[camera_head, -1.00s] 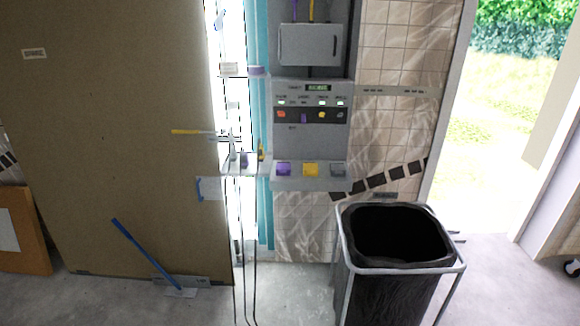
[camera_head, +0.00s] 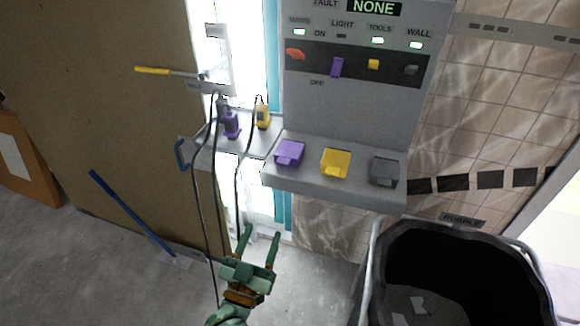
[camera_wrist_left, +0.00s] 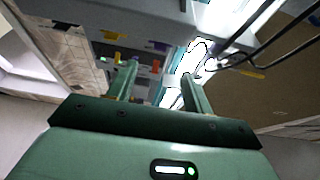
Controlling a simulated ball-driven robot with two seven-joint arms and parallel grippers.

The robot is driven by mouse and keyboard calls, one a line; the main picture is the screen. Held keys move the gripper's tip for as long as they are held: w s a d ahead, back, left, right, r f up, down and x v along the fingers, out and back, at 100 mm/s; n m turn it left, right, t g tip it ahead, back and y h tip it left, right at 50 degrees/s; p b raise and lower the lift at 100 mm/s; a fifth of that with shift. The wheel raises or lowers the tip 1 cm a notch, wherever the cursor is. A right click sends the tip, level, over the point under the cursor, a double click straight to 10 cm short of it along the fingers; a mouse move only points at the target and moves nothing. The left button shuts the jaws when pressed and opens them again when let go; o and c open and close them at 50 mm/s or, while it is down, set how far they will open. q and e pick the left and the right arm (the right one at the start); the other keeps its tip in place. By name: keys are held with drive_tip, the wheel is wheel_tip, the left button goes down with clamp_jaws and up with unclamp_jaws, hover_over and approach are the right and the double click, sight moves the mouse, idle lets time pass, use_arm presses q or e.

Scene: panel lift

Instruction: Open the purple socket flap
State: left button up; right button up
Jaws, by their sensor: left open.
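The purple socket flap (camera_head: 289,152) is at the left end of a row on the sloped grey ledge of the panel (camera_head: 350,115). It looks closed. A yellow flap (camera_head: 335,163) and a grey flap (camera_head: 384,171) sit to its right. My left gripper (camera_head: 261,240) is open and empty, below the ledge and a little left of the purple flap, apart from it. In the left wrist view its two fingers (camera_wrist_left: 158,82) point toward the panel's underside. My right gripper is not in view.
Purple and yellow plugs (camera_head: 231,124) stand on a small shelf (camera_head: 262,141) left of the flaps, with black cables hanging past my left gripper. A rubble bin (camera_head: 372,275) stands at the lower right. A brown board (camera_head: 90,130) fills the left.

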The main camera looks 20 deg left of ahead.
sight(281, 176)
use_arm(q)
drive_tip(key=shift+t, duration=0.3)
drive_tip(key=x, duration=0.5)
drive_tip(key=b+x, duration=0.1)
drive_tip(key=x, duration=0.4)
drive_tip(key=r+x, duration=0.1)
drive_tip(key=x, duration=0.4)
drive_tip(key=shift+a+r+b, duration=0.2)
drive_tip(key=shift+a+b, duration=0.05)
drive_tip(key=shift+b, duration=0.15)
drive_tip(key=shift+w+r, duration=0.35)
drive_tip(key=shift+w, duration=0.2)
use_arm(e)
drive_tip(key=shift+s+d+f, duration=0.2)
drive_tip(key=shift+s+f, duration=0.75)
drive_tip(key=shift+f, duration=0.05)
